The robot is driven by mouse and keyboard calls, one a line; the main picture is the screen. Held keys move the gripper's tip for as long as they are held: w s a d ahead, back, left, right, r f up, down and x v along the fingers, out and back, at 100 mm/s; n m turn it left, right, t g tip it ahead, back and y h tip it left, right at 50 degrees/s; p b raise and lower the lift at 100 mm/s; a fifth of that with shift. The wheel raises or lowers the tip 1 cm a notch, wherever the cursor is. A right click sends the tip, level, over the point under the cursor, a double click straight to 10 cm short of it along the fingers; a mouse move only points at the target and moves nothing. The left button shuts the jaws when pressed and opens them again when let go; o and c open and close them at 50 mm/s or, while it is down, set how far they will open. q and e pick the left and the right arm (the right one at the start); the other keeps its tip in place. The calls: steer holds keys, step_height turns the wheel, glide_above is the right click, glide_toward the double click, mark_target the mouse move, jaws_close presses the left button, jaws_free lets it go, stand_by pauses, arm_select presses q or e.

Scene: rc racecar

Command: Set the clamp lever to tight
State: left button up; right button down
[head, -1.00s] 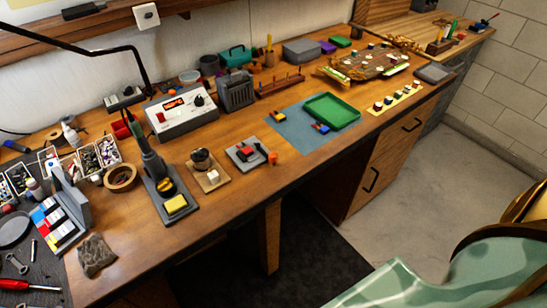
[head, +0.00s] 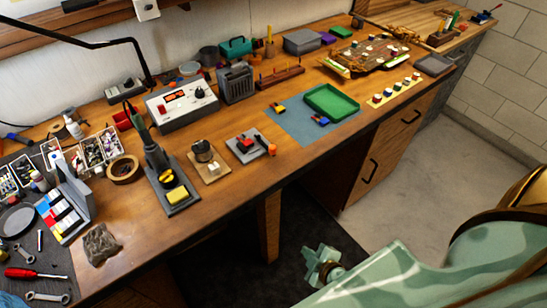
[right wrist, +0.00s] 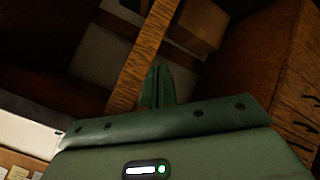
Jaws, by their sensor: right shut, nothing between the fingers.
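The clamp (head: 245,143) looks to be the small grey plate with a red block near the middle of the bench. An orange piece (head: 271,149), which may be its lever, sticks up at the plate's right side; its setting cannot be read. My right gripper (head: 322,266) is below and in front of the bench edge, over the dark floor, well apart from the clamp. In the right wrist view its fingers (right wrist: 157,86) are shut and empty. My left gripper is not in view.
A square wooden base with a round dark part (head: 205,160) stands left of the clamp, and a blue mat (head: 290,128) with a green tray (head: 331,102) lies to the right. A grey power unit (head: 182,107) stands behind. The bench's front edge lies between my right gripper and the clamp.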

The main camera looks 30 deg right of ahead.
steer(key=w+r+n+t, duration=0.45)
steer(key=w+r, duration=0.25)
steer(key=r, duration=0.5)
steer(key=n+t+y, duration=0.3)
steer(key=n, duration=0.4)
glide_toward(273, 168)
steer(key=s+a+r, duration=0.2)
steer(key=a+r, duration=0.1)
steer(key=r, duration=0.1)
steer(key=shift+w+a, duration=0.1)
steer(key=shift+a, duration=0.1)
steer(key=w, duration=0.3)
steer(key=w+a, duration=0.1)
steer(key=w, duration=0.2)
steer(key=w+a, duration=0.1)
steer(key=w, duration=0.2)
steer(key=w+d, duration=0.2)
steer(key=shift+d, duration=0.3)
steer(key=shift+w+d, duration=0.3)
steer(key=shift+d, duration=0.2)
